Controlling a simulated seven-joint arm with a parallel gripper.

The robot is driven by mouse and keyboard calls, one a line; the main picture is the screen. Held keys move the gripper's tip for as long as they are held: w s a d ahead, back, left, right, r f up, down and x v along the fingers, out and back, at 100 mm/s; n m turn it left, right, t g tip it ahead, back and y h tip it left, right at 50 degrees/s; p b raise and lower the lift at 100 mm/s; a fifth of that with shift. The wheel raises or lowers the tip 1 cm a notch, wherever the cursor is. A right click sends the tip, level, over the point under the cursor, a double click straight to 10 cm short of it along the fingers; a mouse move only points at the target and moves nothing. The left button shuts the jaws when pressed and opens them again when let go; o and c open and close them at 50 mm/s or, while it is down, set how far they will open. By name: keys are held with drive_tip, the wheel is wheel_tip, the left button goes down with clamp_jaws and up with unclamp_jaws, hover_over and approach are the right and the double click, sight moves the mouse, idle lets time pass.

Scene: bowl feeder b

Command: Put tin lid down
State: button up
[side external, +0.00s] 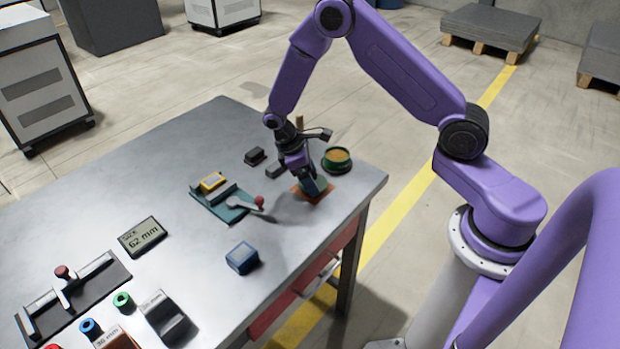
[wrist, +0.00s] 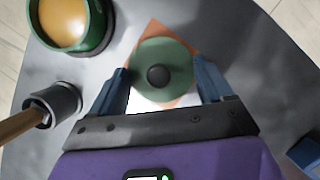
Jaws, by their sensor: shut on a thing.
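The tin lid (wrist: 164,58) is a round green disc with a dark knob in its middle. In the wrist view it sits between the two blue fingers of my gripper (wrist: 162,80), which is shut on it. The lid is over an orange square mat (wrist: 155,30), whose corners show around it. In the side external view my gripper (side external: 314,186) is low over the mat (side external: 303,196), and the lid (side external: 320,183) is partly hidden by the fingers. I cannot tell whether the lid touches the mat. The open green tin (side external: 337,161) stands just behind, with yellow-orange contents.
In the wrist view a grey holder (wrist: 64,102) with a wooden stick stands left, near the tin (wrist: 103,30). A teal fixture (side external: 226,208) with a red-knobbed lever and a blue box (side external: 241,258) are on the grey table (side external: 200,290). The table edge is close by.

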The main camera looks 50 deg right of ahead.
drive_tip(key=shift+f, duration=0.4)
drive_tip(key=shift+f, duration=0.2)
drive_tip(key=o, duration=0.9)
drive_tip(key=shift+r, duration=0.1)
